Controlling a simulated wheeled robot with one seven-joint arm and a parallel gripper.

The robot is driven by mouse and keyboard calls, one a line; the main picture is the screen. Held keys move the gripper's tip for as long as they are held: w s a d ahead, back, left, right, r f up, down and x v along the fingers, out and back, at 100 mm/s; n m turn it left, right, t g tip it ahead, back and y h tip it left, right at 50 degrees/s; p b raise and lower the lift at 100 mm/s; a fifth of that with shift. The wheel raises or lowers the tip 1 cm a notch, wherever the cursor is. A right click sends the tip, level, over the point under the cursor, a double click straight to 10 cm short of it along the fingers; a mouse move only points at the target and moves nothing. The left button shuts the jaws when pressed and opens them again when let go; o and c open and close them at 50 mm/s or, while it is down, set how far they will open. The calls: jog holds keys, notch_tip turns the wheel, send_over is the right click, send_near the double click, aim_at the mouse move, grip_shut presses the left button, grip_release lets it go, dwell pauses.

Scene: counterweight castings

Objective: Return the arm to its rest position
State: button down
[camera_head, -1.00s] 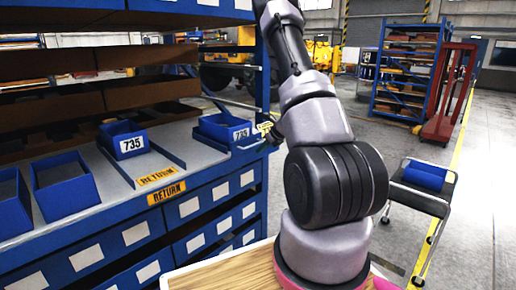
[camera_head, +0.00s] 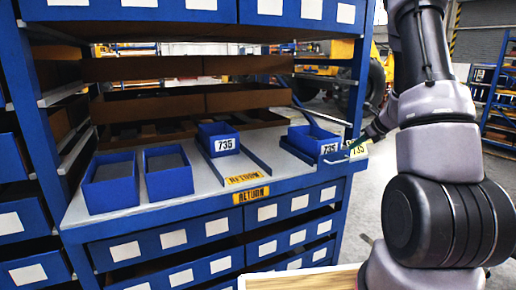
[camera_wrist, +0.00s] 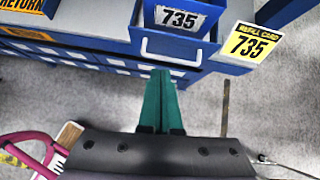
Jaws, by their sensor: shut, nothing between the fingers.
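My gripper shows in the wrist view (camera_wrist: 161,72) as two green fingers pressed together with nothing between them. Its tips are just in front of a blue bin labelled 735 (camera_wrist: 172,45), at the shelf's edge; I cannot tell whether they touch. A yellow refill card marked 735 (camera_wrist: 250,44) is right of the bin. In the head view my arm rises along the right side, and its dark wrist end is partly hidden beside the right-hand bin (camera_head: 312,140). The refill card also shows there (camera_head: 358,149).
The blue shelf unit (camera_head: 200,232) fills the left and centre. Another 735 bin (camera_head: 218,140) and two open blue bins (camera_head: 110,185) (camera_head: 168,174) stand on its grey shelf, near a RETURN label (camera_head: 251,195). A pale-rimmed wooden surface (camera_head: 300,280) is below. Floor shows at right.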

jog(key=s+a+r+n+g+y, duration=0.1)
jog(key=s+a+r+n, duration=0.45)
jog(key=a+r, duration=0.25)
jog(key=s+a+r+n+y, duration=0.1)
jog(key=s+a+r+n, duration=0.5)
jog(key=r, duration=0.3)
jog(key=s+a+r+n+h, duration=0.1)
jog(key=s+a+r+n, duration=0.1)
jog(key=s+n, duration=0.3)
jog(key=s+a+r+n+h, duration=0.1)
jog(key=s+a+r+n, duration=0.1)
jog(key=s+n, duration=0.3)
jog(key=s+a+r+n+h, duration=0.1)
jog(key=s+n, duration=0.4)
jog(key=s, duration=0.5)
jog(key=shift+a+r, duration=0.8)
